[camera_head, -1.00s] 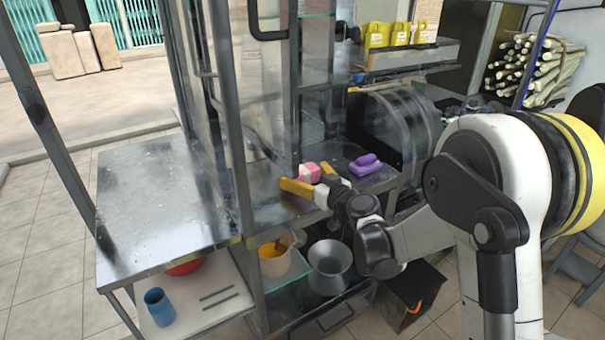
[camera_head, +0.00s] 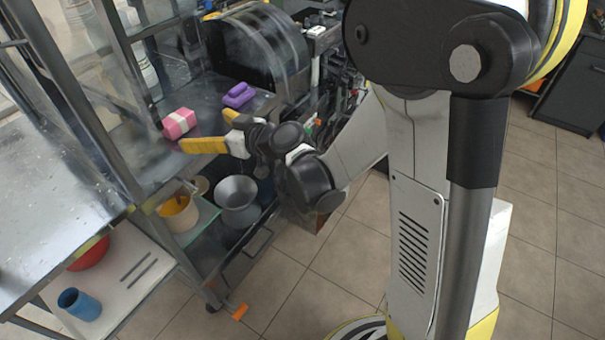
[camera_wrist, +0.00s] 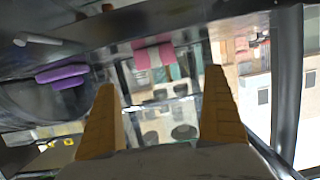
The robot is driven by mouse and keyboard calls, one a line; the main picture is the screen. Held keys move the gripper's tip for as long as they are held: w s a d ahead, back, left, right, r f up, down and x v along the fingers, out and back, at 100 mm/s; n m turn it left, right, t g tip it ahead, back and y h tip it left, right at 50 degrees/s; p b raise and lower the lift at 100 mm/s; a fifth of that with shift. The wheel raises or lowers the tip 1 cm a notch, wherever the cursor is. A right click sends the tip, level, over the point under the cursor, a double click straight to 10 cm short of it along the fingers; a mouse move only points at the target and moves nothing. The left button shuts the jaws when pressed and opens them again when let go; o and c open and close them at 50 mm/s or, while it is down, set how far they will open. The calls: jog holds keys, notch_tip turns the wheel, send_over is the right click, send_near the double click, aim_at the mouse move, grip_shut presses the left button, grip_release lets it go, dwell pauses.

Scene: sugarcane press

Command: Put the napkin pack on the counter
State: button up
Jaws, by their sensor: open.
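The pink pack with a white band, which looks like the napkin pack (camera_head: 179,123), lies on the metal shelf of the press cabinet. It also shows in the wrist view (camera_wrist: 153,57), beyond the fingertips and between their lines. My gripper (camera_head: 204,130) has yellow fingers and is open and empty. It is just to the right of and in front of the pack, with a visible gap in the wrist view. A wet-looking metal counter (camera_head: 50,190) stands at the left, beyond the cabinet's upright posts.
A purple object (camera_head: 238,95) lies on the same shelf, right of the pack. Metal posts (camera_head: 100,110) stand between shelf and counter. Below are a yellow container (camera_head: 178,212), a grey metal pot (camera_head: 238,198), a red bowl (camera_head: 90,254) and a blue cup (camera_head: 80,304). Tiled floor is open at front.

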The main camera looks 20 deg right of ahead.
jog(key=s+d+m+g+h, duration=0.1)
jog(key=s+d+m+h, duration=0.1)
jog(key=s+d, duration=0.3)
jog(key=s+d+m+g+h, duration=0.2)
jog(key=s+d+h, duration=0.2)
jog(key=s, duration=0.8)
jog(key=s+d+r+m+g+h, duration=0.1)
jog(key=s+d+m+g+h, duration=0.1)
jog(key=s+d, duration=0.4)
jog(key=s, duration=0.3)
jog(key=shift+s+d+m+h, duration=0.3)
jog(key=shift+d+h, duration=0.1)
